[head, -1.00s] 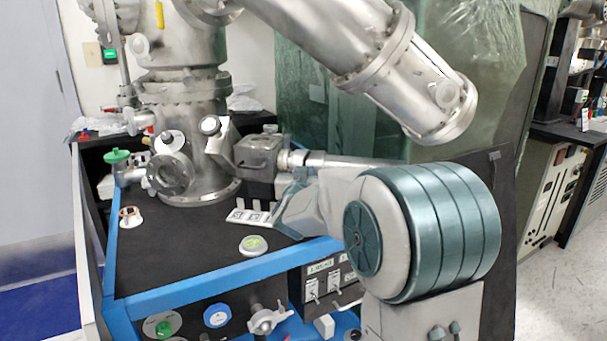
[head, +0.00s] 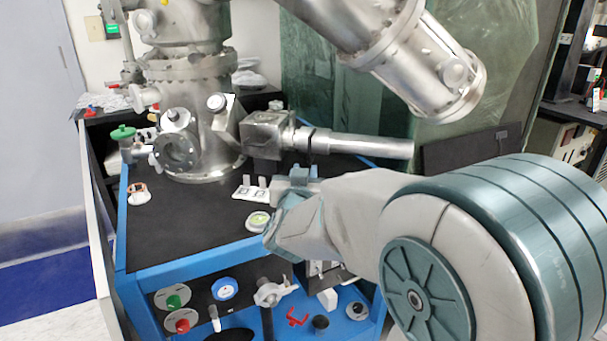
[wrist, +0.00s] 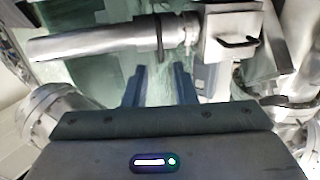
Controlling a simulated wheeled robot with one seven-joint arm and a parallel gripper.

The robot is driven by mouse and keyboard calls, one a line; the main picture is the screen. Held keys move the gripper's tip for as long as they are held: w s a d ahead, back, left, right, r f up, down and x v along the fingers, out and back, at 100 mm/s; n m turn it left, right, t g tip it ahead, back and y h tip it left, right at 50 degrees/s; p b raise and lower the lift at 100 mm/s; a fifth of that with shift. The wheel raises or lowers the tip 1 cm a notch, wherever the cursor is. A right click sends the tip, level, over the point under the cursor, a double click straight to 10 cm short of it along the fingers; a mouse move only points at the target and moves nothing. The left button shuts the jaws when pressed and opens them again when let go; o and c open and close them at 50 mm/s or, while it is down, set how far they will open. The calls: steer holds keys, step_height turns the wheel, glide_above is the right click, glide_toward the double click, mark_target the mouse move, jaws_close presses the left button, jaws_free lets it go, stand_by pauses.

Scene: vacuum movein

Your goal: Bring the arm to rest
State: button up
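My gripper (wrist: 161,75) shows in the wrist view with its two dark blue fingers apart and nothing visible between them. It points toward a steel tube (wrist: 100,42) and a square steel block (wrist: 232,35) of the vacuum equipment. In the head view, my arm reaches in from the lower right. Its teal end is over the right part of the black bench top (head: 180,225), in front of the steel block (head: 267,133) and tube (head: 360,145). The fingertips are hard to make out there.
A large steel vacuum chamber (head: 205,125) stands on the blue-framed bench. A white slotted holder (head: 251,190), a green-topped disc (head: 258,221) and a small copper-coloured ring (head: 138,194) lie on top. A thick steel cylinder (head: 430,75) hangs above my arm. The front left bench top is mostly clear.

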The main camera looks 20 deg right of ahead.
steer(key=shift+v, duration=1)
steer(key=shift+r, duration=0.1)
steer(key=s+a+r+n+g+y+p, duration=0.45)
steer(key=s+a+r+y+p, duration=0.2)
steer(key=p, duration=0.75)
steer(key=s+d+r+g+p, duration=0.2)
steer(key=s+p, duration=0.4)
steer(key=s, duration=0.3)
steer(key=s+d+r+g+p, duration=0.2)
steer(key=s+r+g+p, duration=0.2)
steer(key=s, duration=0.5)
steer(key=g+p, duration=0.2)
steer(key=g, duration=0.1)
steer(key=shift+d, duration=0.35)
steer(key=shift+r, duration=0.1)
